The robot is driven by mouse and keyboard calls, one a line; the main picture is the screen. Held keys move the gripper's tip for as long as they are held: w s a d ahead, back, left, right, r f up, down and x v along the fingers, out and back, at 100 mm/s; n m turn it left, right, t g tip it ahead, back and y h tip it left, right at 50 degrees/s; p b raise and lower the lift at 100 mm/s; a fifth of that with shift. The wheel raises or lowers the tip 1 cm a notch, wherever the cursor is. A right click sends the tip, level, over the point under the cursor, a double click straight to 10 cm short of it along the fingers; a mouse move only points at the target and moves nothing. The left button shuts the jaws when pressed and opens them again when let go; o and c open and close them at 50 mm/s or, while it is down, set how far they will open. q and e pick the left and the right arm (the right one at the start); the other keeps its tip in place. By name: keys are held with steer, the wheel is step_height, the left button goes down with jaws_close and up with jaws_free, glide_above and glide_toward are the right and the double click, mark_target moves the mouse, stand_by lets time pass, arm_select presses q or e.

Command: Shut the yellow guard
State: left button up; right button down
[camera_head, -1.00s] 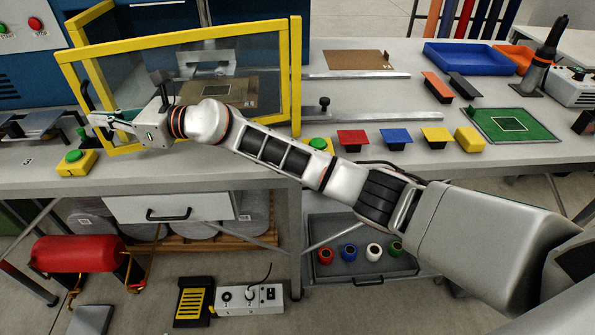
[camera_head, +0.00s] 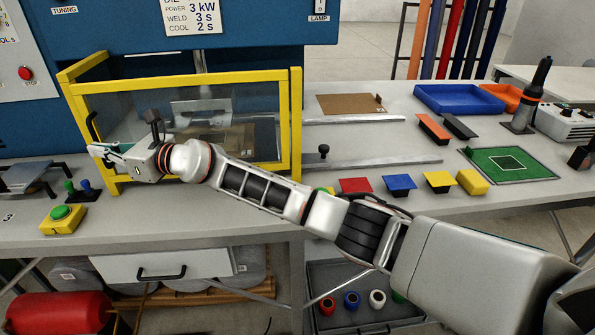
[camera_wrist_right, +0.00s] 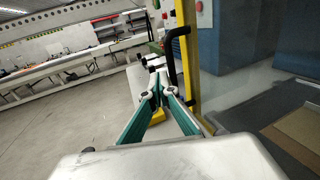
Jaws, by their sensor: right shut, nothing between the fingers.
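The yellow guard (camera_head: 180,80) is a yellow frame with clear panels around the welder's work area, on the bench at left. Its front panel spans almost the whole front, and its left edge looks close to the side frame. I cannot tell whether it touches. A black handle (camera_head: 93,127) is on that left edge; it also shows in the wrist view (camera_wrist_right: 170,58) beside the yellow bar (camera_wrist_right: 188,70). My right gripper (camera_head: 95,151) is shut and empty, in front of the panel's left edge beside the handle; its teal fingers (camera_wrist_right: 155,90) converge. My left gripper is out of view.
A yellow box with a green button (camera_head: 62,216) stands on the bench front, left of the guard. Small levers (camera_head: 78,186) stand behind it. My right arm crosses the panel and bench.

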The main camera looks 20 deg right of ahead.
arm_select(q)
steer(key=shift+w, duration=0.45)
arm_select(e)
steer(key=shift+w+d+r, duration=0.15)
steer(key=shift+w, duration=0.65)
steer(key=shift+w+r, duration=0.15)
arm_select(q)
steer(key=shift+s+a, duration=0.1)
arm_select(e)
steer(key=shift+d, duration=0.15)
